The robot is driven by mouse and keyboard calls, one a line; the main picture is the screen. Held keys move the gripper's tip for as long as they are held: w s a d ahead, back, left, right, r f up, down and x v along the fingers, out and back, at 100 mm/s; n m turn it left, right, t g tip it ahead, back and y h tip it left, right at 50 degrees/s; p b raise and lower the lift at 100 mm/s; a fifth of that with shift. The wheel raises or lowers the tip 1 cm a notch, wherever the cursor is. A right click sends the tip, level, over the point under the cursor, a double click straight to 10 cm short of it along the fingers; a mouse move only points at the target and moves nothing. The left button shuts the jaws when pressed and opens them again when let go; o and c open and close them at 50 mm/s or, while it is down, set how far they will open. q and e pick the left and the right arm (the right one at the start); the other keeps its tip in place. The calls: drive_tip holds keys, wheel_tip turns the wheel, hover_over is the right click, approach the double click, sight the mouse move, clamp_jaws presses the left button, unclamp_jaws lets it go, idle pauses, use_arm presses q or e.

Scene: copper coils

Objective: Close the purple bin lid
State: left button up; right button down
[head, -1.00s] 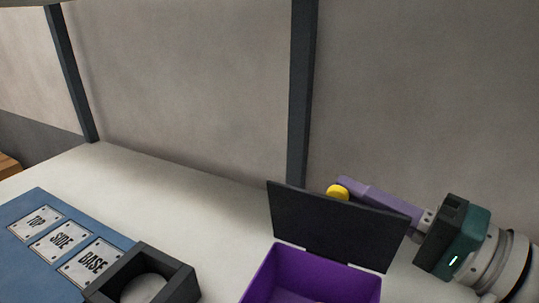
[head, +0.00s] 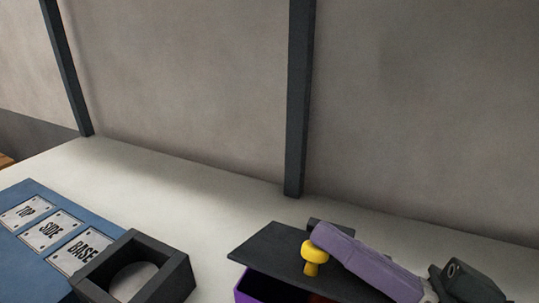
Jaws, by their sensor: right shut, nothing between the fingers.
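The purple bin (head: 245,287) stands at the bottom of the head view, cut off by the frame's lower edge. Its dark lid (head: 268,247) is tilted low over the bin, with a gap at the front where the purple wall and a bit of the dark inside show. A yellow knob (head: 313,257) stands up at the lid. My right gripper (head: 318,238) is shut and empty, its purple fingers lying over the lid beside the knob. Whether the fingers touch the lid is hard to tell. My left gripper is out of view.
A blue board (head: 22,243) with plates marked TOP, SIDE and BASE lies at the left. A dark square holder (head: 178,270) with a round recess stands left of the bin. The pale table (head: 190,195) behind them is clear, up to the wall and dark post (head: 297,120).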

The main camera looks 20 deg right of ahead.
sight(325, 286)
use_arm(q)
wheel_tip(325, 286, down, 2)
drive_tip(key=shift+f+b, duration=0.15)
drive_tip(key=shift+b, duration=0.7)
use_arm(e)
drive_tip(key=f+n, duration=0.1)
drive_tip(key=n, duration=0.1)
drive_tip(key=s+a+f+n+y, duration=0.1)
drive_tip(key=n, duration=0.1)
drive_tip(key=shift+a+f+g, duration=0.1)
drive_tip(key=shift+f+g, duration=0.1)
drive_tip(key=shift+g, duration=0.2)
use_arm(q)
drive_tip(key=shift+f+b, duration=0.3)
drive_tip(key=shift+b, duration=0.05)
use_arm(e)
drive_tip(key=shift+s+a+f+y, duration=0.2)
drive_tip(key=shift+f+y, duration=0.1)
drive_tip(key=shift+f, duration=0.2)
